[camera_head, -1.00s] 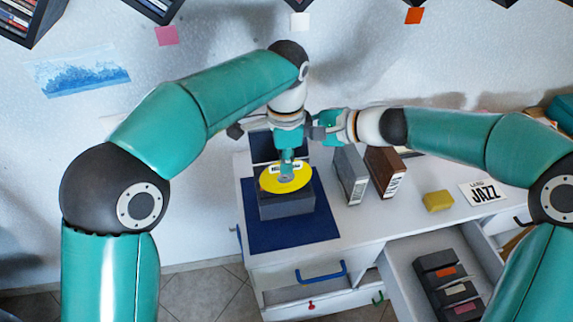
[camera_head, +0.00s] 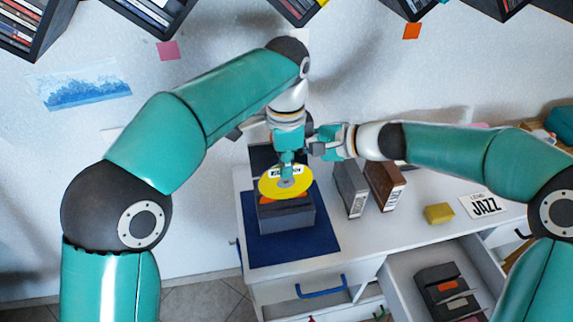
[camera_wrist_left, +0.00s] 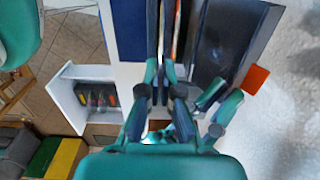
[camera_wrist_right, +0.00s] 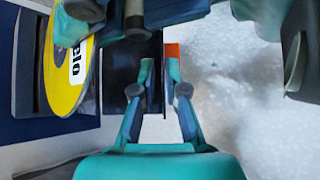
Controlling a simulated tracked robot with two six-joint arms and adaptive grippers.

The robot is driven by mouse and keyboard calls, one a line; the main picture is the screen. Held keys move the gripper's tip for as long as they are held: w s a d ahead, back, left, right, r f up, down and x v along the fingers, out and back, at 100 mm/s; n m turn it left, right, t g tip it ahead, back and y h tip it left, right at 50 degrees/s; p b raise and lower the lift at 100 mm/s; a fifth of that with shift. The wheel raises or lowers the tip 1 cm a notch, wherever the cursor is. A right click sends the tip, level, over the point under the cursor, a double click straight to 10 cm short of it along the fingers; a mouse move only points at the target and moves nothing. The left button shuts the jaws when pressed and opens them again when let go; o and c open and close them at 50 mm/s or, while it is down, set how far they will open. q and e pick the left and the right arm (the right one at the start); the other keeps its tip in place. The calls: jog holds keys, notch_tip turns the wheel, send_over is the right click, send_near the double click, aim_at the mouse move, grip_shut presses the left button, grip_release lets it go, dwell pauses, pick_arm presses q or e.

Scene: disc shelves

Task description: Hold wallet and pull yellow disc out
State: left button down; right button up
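The yellow disc (camera_head: 286,183) stands tilted at the dark grey wallet (camera_head: 287,218), with an orange strip below it in the head view. It also shows at the left of the right wrist view (camera_wrist_right: 65,65), with dark lettering on a white label. My left gripper (camera_head: 287,158) is at the disc's top edge and appears shut on it. In the left wrist view its fingertips (camera_wrist_left: 161,70) are close together. My right gripper (camera_head: 316,145) is beside the left one, to the right. In the right wrist view its fingertips (camera_wrist_right: 160,65) are apart, with no clear grip on the wallet.
The wallet stands on a blue mat (camera_head: 318,245). To its right are a grey case (camera_head: 351,188), a brown case (camera_head: 386,186), a yellow block (camera_head: 439,213) and a JAZZ sign (camera_head: 484,205). An open drawer (camera_head: 405,265) holds dark cases. Shelves hang above.

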jog(key=o, duration=0.3)
jog(key=shift+r, duration=0.1)
jog(key=v, duration=1.2)
jog(key=shift+w, duration=0.1)
